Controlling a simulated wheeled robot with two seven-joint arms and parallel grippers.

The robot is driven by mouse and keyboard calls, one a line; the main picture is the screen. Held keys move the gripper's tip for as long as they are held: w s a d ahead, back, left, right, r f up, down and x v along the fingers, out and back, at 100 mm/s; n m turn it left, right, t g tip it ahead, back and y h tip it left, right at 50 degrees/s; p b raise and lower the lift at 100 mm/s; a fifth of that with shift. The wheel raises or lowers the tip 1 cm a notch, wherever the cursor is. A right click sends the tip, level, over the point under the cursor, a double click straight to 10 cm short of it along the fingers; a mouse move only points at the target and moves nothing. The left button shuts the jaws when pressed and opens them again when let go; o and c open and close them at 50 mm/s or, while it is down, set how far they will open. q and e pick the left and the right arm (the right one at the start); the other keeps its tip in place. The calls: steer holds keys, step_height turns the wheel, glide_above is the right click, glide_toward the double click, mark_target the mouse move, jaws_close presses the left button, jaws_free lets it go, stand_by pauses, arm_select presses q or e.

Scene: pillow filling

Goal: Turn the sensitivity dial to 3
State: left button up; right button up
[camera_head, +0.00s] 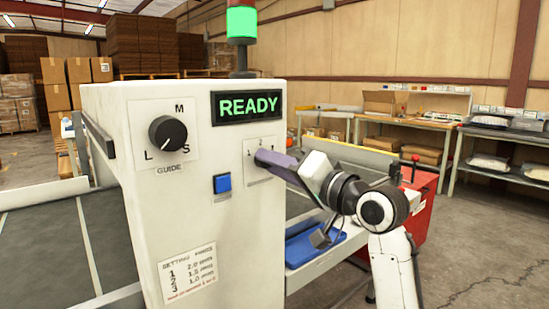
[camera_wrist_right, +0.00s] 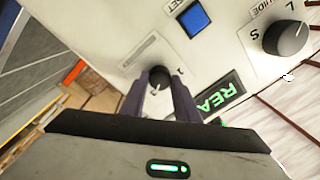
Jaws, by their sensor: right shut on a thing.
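The sensitivity dial is a small black knob (camera_wrist_right: 157,75) on the machine's white front, between my right gripper's fingertips in the wrist view. In the head view the gripper covers most of it, and its number plate (camera_head: 262,178) shows 1 and 2 above. My right gripper (camera_head: 263,158) reaches in from the right with purple-grey fingers against the panel. In the wrist view the gripper (camera_wrist_right: 159,82) is shut on the knob. I cannot tell which number the knob's pointer faces. My left gripper is not in view.
A larger black guide dial (camera_head: 168,133) marked L, M, S sits left on the panel. A blue button (camera_head: 222,184) is below the lit READY display (camera_head: 248,106). A settings label (camera_head: 188,271) is low on the front. A blue tray (camera_head: 312,246) lies beneath my right arm.

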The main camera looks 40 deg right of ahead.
stand_by(0.4)
steer(key=o, duration=1)
steer(key=shift+o, duration=0.2)
steer(key=s+d, duration=0.1)
steer(key=s, duration=0.9)
steer(key=shift+s+f, duration=0.15)
steer(key=shift+f, duration=0.15)
